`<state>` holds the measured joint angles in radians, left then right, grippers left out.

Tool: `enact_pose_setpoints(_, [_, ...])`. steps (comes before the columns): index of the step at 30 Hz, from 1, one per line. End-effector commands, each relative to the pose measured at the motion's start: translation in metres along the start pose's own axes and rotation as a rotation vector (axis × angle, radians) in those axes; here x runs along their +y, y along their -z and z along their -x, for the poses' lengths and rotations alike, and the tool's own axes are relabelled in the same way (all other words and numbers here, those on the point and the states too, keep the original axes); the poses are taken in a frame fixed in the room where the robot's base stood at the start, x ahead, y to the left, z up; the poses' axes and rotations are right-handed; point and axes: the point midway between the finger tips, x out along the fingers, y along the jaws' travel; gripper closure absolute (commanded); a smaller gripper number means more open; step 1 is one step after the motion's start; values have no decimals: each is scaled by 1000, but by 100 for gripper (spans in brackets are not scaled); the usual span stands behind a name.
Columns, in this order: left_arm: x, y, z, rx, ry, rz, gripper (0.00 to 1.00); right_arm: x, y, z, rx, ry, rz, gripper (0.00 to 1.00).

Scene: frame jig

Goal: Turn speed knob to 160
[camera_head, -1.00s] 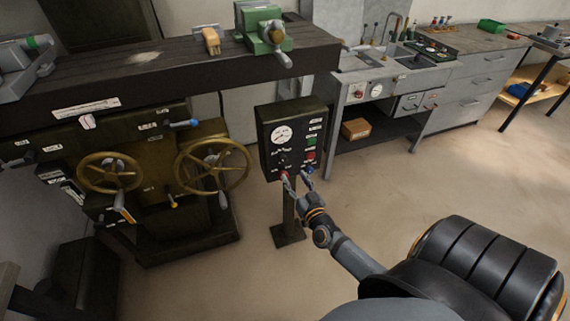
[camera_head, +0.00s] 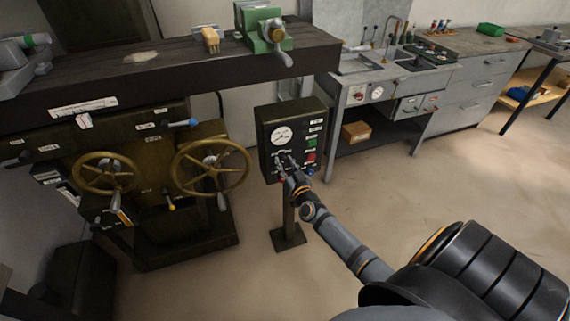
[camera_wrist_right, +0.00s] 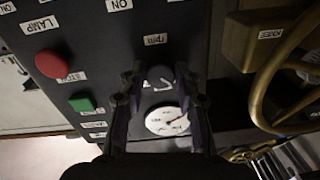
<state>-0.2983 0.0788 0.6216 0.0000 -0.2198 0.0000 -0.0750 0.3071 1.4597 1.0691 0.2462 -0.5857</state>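The control box (camera_head: 265,150) stands on a post and has a round white gauge (camera_head: 283,135) near its top. My right gripper (camera_head: 287,161) is at the box face, just below the gauge. In the right wrist view the gripper (camera_wrist_right: 161,76) is open, with one finger on each side of a dark knob (camera_wrist_right: 160,76) beside an "rpm" label. I cannot tell whether the fingers touch the knob. The gauge (camera_wrist_right: 167,121) shows between the fingers there. The knob's setting is too dark to read. My left gripper is not in view.
A green button (camera_wrist_right: 83,104) and a red stop button (camera_wrist_right: 48,63) sit beside the gripper on the box. Two brass handwheels (camera_head: 212,168) of the machine stand to the left of the box. A grey workbench (camera_head: 398,103) stands behind. The floor to the right is clear.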

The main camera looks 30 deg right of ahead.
Motion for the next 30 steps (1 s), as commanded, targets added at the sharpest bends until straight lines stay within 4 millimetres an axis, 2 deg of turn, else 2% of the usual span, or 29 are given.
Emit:
enact_pose_setpoints(1, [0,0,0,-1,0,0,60,0,0,0,0,0,0,79])
enact_pose_setpoints(6, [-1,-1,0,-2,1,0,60,0,0,0,0,0,0,100])
enact_pose_setpoints(17, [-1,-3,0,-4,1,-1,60,0,0,0,2,0,-68,100])
enact_pose_setpoints(30, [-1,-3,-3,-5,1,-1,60,1,-1,0,14,2,-412,100])
